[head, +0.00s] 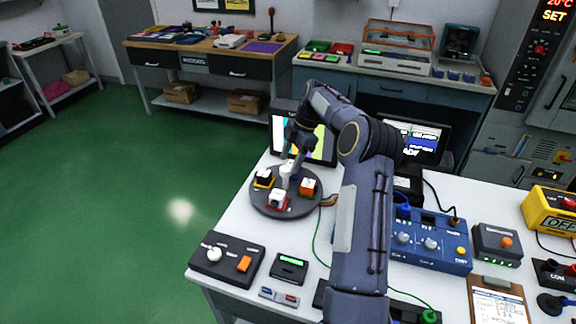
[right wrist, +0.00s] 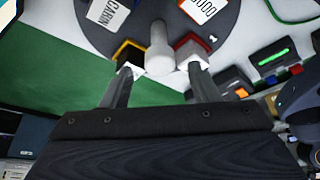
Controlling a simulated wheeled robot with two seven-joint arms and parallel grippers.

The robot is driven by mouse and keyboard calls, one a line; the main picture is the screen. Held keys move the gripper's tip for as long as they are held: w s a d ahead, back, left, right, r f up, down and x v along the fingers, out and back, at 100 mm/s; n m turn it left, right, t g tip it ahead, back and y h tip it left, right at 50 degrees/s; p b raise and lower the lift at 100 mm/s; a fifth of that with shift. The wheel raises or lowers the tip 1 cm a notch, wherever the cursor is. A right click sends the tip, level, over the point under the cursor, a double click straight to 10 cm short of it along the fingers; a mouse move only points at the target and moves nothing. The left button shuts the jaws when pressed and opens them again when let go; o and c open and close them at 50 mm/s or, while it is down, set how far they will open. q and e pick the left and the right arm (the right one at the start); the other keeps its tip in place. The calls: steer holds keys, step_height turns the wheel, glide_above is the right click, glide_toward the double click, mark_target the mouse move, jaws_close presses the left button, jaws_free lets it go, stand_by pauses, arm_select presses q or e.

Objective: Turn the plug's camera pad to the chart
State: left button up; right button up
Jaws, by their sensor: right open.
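The plug is a round dark turntable (head: 262,205) on the white bench, with yellow-black (head: 263,178), red (head: 277,201), orange (head: 308,187) and blue pads around a pale central post (head: 287,170). In the right wrist view a pad with a white label (right wrist: 108,14) lies at upper left; I cannot read its lettering surely. The colour-bar chart screen (head: 322,148) stands behind the turntable, partly hidden by my right arm. My right gripper (right wrist: 160,66) is open, its fingers apart on either side of the post (right wrist: 159,46); I cannot tell if they touch it. My left gripper is out of view.
A control box with a white knob and orange switch (head: 228,258) sits at the bench's front left. A small green-display device (head: 289,268) lies in front of the turntable. A blue instrument (head: 430,241) and clipboard (head: 497,300) stand right. Cables run right of the turntable.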

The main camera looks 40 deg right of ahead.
steer(key=v, duration=0.5)
stand_by(0.4)
